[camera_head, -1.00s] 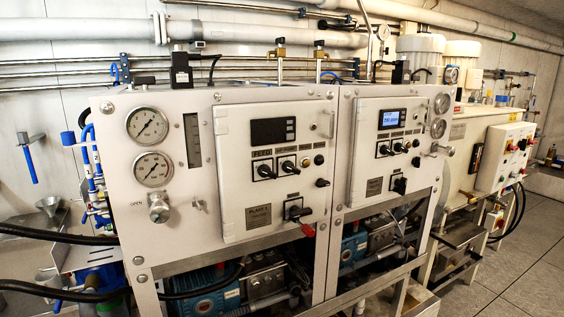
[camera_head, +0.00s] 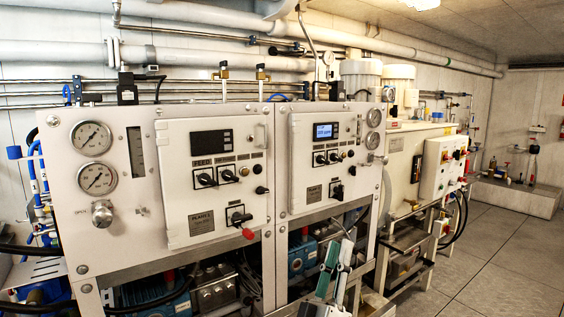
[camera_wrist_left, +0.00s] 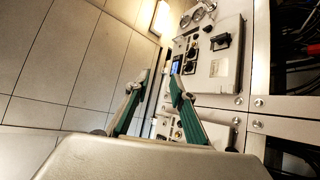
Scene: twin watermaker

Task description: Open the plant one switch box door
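The plant one switch box door (camera_head: 178,205) is the white panel on the left unit in the head view. It looks shut and carries a dark display (camera_head: 211,143), black knobs, a PLANT 1 label and a red-handled switch (camera_head: 241,220). A small metal latch (camera_head: 261,135) sits near its upper right edge. My left gripper (camera_head: 338,250) is right of and below this door, in front of the second unit's lower frame. In the left wrist view its green-padded fingers (camera_wrist_left: 160,82) are apart with nothing between them. My right gripper is not seen.
The second unit's panel (camera_head: 312,180), with a lit blue display, stands right of the plant one door. In the wrist view a panel with a black switch (camera_wrist_left: 220,42) lies beyond the fingers. Tiled floor (camera_head: 500,270) is clear at right.

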